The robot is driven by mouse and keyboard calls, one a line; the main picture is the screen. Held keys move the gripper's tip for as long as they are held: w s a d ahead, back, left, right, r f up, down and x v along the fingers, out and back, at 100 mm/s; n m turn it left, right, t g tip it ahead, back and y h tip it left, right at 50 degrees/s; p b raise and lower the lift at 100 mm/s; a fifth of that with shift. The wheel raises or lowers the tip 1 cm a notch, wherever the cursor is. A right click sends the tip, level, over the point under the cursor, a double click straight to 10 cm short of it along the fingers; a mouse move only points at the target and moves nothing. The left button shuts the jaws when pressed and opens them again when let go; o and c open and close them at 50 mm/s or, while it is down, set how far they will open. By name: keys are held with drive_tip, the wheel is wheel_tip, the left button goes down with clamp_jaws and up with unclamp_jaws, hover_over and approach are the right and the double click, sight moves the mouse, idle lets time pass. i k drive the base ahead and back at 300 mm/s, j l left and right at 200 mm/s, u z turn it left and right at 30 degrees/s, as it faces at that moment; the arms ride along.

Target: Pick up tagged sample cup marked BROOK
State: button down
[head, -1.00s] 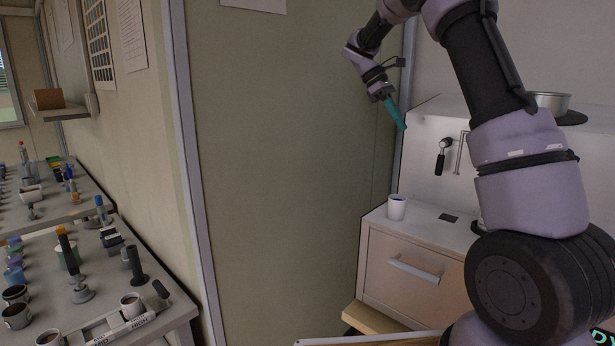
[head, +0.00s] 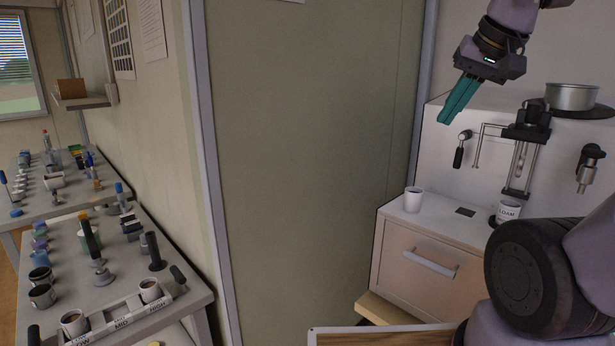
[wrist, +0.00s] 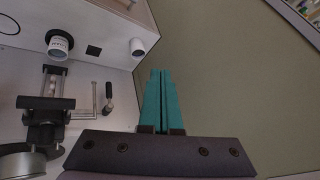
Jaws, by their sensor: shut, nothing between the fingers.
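My gripper (head: 458,100) is shut and empty, its teal fingers together, high in front of the green wall and the white machine. In the wrist view the fingers (wrist: 161,95) point up the picture, clear of everything. A white cup (head: 413,199) with dark contents stands on the cabinet top; it also shows in the wrist view (wrist: 137,47). Another cup (head: 508,211), with lettering that seems to read LOAM, stands under the machine's press; it shows in the wrist view too (wrist: 60,45). I read no BROOK label in any view.
The white machine has a black handle (head: 461,149) and a metal pan (head: 572,96) on top. At the left, a bench carries a rack (head: 120,318) marked LOW, MID, HIGH with cups (head: 74,322) in it, plus stamps and jars.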

sight(507, 209)
drive_tip(key=k+j+z, duration=0.15)
drive_tip(key=z, duration=0.2)
drive_tip(key=k+j+z, duration=0.15)
drive_tip(key=z, duration=0.2)
drive_tip(key=k+j+z, duration=0.1)
drive_tip(key=z, duration=0.2)
drive_tip(key=j, duration=0.55)
drive_tip(key=k+j, duration=0.1)
drive_tip(key=j, duration=0.5)
